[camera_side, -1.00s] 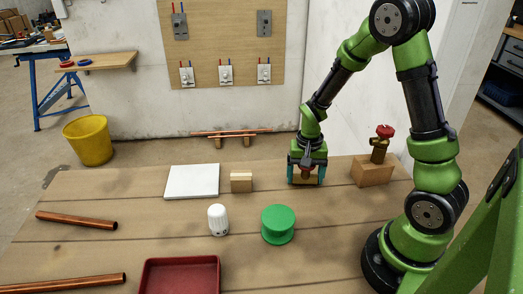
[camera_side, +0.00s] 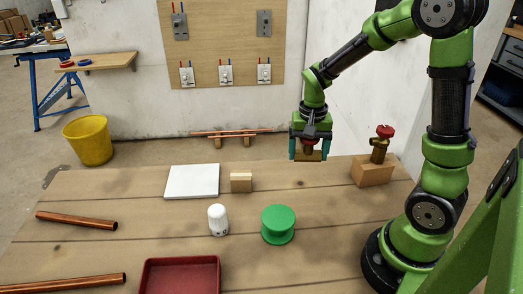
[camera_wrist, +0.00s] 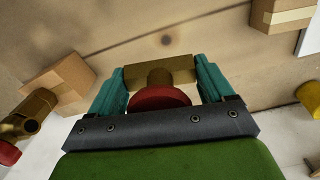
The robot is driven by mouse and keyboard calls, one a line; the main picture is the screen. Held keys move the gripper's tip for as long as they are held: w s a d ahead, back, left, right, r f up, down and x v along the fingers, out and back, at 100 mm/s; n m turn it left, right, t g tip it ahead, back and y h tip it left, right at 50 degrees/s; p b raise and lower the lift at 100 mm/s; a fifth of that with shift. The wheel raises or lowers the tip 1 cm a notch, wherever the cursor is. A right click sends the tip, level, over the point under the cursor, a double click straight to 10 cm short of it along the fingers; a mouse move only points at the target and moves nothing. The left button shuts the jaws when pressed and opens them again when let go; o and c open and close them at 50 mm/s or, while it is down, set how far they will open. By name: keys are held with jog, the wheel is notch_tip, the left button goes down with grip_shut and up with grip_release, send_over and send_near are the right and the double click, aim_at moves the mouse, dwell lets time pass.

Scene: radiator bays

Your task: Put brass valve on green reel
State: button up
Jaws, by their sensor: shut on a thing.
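My gripper (camera_side: 308,152) is shut on a brass valve (camera_side: 308,156) and holds it in the air above the back of the bench. In the wrist view the valve's brass body (camera_wrist: 175,70) spans between the teal fingers, with its red knob (camera_wrist: 160,98) nearer the palm. The green reel (camera_side: 278,226) stands upright on the bench, in front of and left of my gripper, with its round top bare. A second brass valve (camera_side: 380,148) with a red knob stands on a wooden block (camera_side: 373,172) at the right; it also shows in the wrist view (camera_wrist: 35,112).
A white valve head (camera_side: 218,220) stands just left of the reel. A small wooden block (camera_side: 241,183) and a white tile (camera_side: 193,181) lie behind it. A red tray (camera_side: 180,262) is at the front, and copper pipes (camera_side: 76,220) lie at the left.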

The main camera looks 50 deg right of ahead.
jog(key=a+r+n, duration=0.3)
jog(key=a+r, duration=0.1)
jog(key=a, duration=0.6)
jog(key=r+n, duration=0.2)
jog(key=n, duration=0.1)
send_over(278, 217)
notch_tip(278, 217, down, 8)
jog(key=shift+f, duration=0.25)
jog(key=shift+d+f, duration=0.1)
jog(key=o, duration=1.2)
